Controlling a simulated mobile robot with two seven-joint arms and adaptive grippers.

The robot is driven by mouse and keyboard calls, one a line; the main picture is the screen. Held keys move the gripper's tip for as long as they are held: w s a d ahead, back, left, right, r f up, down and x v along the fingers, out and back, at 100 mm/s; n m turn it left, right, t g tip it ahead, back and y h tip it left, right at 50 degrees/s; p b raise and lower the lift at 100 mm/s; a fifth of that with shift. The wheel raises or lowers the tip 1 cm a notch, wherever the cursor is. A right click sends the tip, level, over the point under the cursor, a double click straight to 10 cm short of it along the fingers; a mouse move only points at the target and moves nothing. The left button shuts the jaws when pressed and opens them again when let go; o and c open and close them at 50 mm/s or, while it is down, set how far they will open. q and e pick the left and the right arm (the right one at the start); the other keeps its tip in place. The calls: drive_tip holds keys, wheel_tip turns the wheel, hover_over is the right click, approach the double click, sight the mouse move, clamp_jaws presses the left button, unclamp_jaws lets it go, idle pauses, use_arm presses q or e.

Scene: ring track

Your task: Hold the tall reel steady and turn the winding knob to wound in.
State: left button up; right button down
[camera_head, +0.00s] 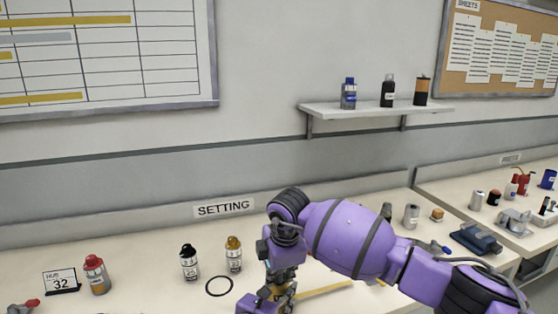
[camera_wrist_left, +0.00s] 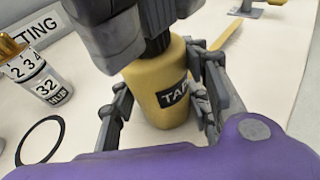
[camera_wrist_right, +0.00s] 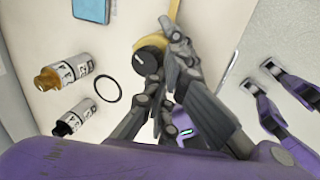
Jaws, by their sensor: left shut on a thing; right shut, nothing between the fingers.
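The tall reel is a yellow cylinder with a dark label (camera_wrist_left: 165,108), upright on the bench in the left wrist view. My left gripper (camera_wrist_left: 158,100) is shut around its sides, one finger on each side. In the right wrist view the reel's top shows yellow, with a dark round face bearing a white mark (camera_wrist_right: 140,58). My right gripper (camera_wrist_left: 156,42) comes down from above, shut and empty, its tips close over the reel's top; I cannot tell whether they touch. In the head view my right arm mostly hides the reel. The knob's setting is not readable.
A black ring (camera_head: 219,286), a gold-capped bottle (camera_head: 234,256), a black-capped bottle (camera_head: 189,262) and a red-capped bottle (camera_head: 96,275) stand left of the grippers. A "32" card (camera_head: 61,282) is farther left. A grey can (camera_head: 411,216) is to the right.

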idle(0.4)
drive_tip(key=shift+s, duration=0.4)
wheel_tip(320, 180, up, 6)
idle(0.3)
drive_tip(key=shift+d, duration=0.1)
drive_tip(key=shift+w+d+f, duration=0.1)
drive_tip(key=shift+d+f, duration=0.25)
drive_tip(key=shift+f, duration=0.65)
drive_tip(key=shift+w+d+f, duration=0.1)
drive_tip(key=shift+d+f, duration=0.3)
drive_tip(key=shift+f, duration=0.6)
drive_tip(key=shift+d+f, duration=0.35)
drive_tip(key=shift+f, duration=0.65)
drive_tip(key=shift+w+a, duration=0.25)
drive_tip(key=shift+w, duration=0.05)
